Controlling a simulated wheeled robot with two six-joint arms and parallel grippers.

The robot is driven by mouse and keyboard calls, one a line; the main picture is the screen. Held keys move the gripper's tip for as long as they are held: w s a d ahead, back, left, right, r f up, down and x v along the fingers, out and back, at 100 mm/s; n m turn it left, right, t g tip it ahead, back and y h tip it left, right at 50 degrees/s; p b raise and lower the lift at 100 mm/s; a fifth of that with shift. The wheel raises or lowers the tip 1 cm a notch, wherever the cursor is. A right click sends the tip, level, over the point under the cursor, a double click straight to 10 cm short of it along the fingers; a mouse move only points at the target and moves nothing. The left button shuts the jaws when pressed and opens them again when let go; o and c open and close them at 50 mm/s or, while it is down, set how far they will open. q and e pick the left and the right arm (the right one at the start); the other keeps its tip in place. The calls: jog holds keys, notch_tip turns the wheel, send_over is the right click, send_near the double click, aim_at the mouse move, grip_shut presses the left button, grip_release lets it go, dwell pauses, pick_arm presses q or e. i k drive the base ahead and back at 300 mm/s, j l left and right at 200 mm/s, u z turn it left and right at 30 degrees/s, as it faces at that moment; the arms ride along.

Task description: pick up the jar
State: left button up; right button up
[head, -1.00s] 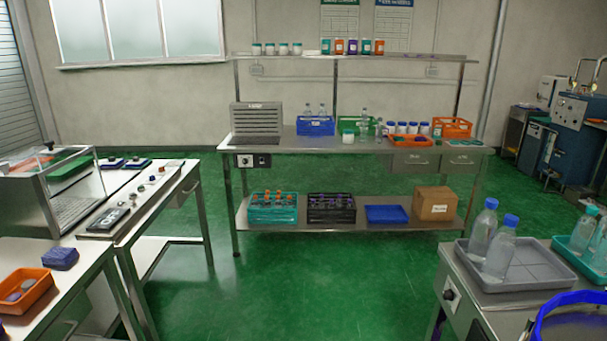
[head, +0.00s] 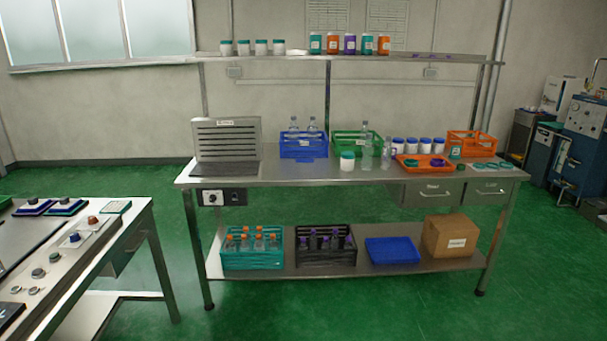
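A white jar with a teal lid (head: 347,161) stands upright on the metal bench (head: 290,176), in front of the green crate. Several white jars with blue lids (head: 411,145) stand in a row behind an orange tray. On the upper shelf are several white jars with teal lids (head: 261,47) and several coloured jars (head: 350,44). I cannot tell which jar the task means. Neither of my grippers shows in the head view.
A blue crate (head: 303,145), a green crate (head: 343,142), an orange crate (head: 472,144) and an orange tray (head: 408,161) are on the bench. Clear bottles stand near the jar. A side table (head: 120,232) is at left. Green floor (head: 360,312) before the bench is open.

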aim_at(347, 157)
jog(key=i+z, duration=0.1)
jog(key=i, duration=0.7)
jog(key=i+j, duration=0.1)
jog(key=i, duration=0.75)
jog(key=i+l+z, duration=0.15)
jog(key=i+z, duration=0.2)
jog(key=i, duration=1.25)
jog(key=u, duration=0.25)
jog(key=i, duration=0.05)
